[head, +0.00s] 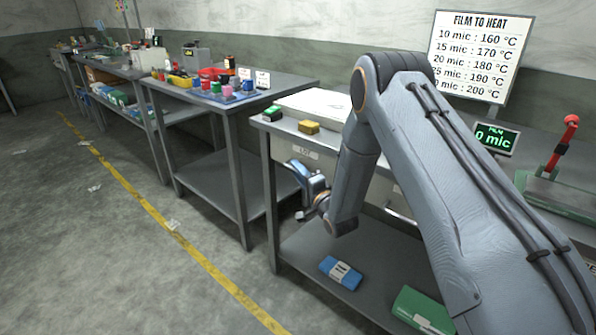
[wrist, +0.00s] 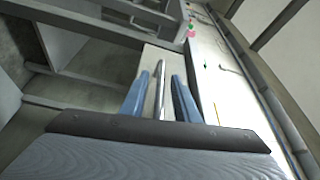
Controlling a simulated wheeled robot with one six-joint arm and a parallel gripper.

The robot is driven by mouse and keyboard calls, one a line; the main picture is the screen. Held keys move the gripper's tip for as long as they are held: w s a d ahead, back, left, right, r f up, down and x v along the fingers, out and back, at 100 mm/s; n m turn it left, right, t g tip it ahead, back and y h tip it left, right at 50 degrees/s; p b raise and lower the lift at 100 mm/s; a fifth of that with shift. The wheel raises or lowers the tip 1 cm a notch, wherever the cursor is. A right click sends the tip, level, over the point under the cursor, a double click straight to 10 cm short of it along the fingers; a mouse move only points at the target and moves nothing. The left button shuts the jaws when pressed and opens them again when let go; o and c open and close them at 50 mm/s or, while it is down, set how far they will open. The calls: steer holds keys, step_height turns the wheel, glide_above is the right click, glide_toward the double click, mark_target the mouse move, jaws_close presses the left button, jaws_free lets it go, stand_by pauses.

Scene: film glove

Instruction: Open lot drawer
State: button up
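The lot drawer (head: 285,146) is a pale front under the top of the near bench, with a small label (head: 305,152) on it. It looks shut; my arm hides its right part. My gripper (head: 308,184) is in front of and just below the label. In the wrist view, my two blue fingers (wrist: 161,100) stand on either side of a shiny metal bar handle (wrist: 160,86). Gaps show between the bar and both fingers, so the gripper is open around it. Whether the fingertips touch the drawer front (wrist: 153,62) cannot be told.
The bench top holds a green block (head: 273,112), a yellow block (head: 309,127) and a green display (head: 494,138). A blue pack (head: 341,272) and a green box (head: 424,311) lie on the lower shelf. Another bench (head: 212,104) stands at left.

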steer(key=shift+w, duration=0.2)
steer(key=shift+c, duration=0.4)
jaws_close()
steer(key=shift+s+a, duration=0.1)
